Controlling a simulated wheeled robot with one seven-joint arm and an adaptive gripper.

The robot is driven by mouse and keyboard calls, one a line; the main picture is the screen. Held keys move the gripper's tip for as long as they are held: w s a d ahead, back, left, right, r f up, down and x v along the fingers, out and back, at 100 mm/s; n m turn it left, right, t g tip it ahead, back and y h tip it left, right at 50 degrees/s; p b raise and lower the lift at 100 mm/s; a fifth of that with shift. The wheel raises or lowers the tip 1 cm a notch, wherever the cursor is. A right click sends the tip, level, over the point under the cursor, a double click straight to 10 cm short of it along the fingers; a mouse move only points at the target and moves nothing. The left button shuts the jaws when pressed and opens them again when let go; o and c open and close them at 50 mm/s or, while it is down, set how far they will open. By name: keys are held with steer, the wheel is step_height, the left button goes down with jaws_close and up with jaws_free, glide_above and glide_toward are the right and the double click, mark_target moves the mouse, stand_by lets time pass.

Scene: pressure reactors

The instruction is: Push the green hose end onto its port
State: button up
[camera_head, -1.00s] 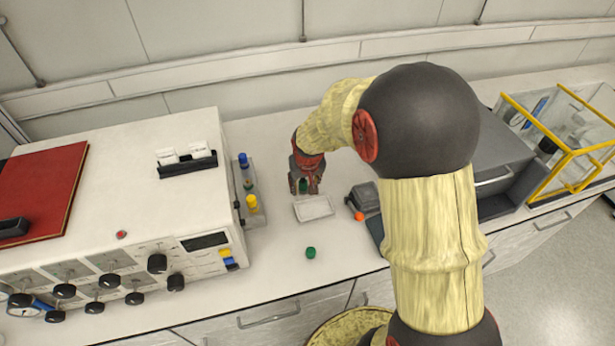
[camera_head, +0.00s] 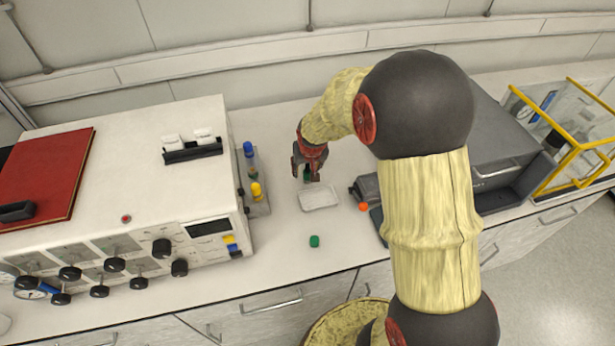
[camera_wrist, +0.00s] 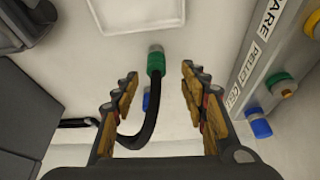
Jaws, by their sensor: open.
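The green hose end (camera_wrist: 155,64) is a green collar with a pale tip on a black hose (camera_wrist: 146,131) that curves away to the left in the wrist view. My gripper (camera_wrist: 160,74) is open, one finger on each side of the hose end, with visible gaps to it. In the head view a bit of green shows between the fingers of my gripper (camera_head: 309,176). A green fitting (camera_wrist: 281,83), apparently the port, sits on the labelled rack at the right of the wrist view, between a yellow and a blue fitting (camera_wrist: 259,124).
A white tray (camera_head: 320,197) lies just in front of my gripper. A green cap (camera_head: 314,241) and an orange one (camera_head: 363,206) lie on the bench. The control box (camera_head: 120,190) stands left, beside the rack with the yellow fitting (camera_head: 257,190). A grey machine (camera_head: 490,150) stands right.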

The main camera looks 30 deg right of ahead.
mark_target(308, 172)
steer(key=x, duration=0.1)
steer(key=b+x, duration=0.1)
steer(key=x, duration=0.2)
steer(key=shift+s+d+f+b, duration=0.1)
steer(key=shift+d+f+b, duration=0.2)
steer(key=shift+f, duration=0.15)
steer(key=shift+w+f, duration=0.2)
steer(key=c, duration=1.1)
jaws_close()
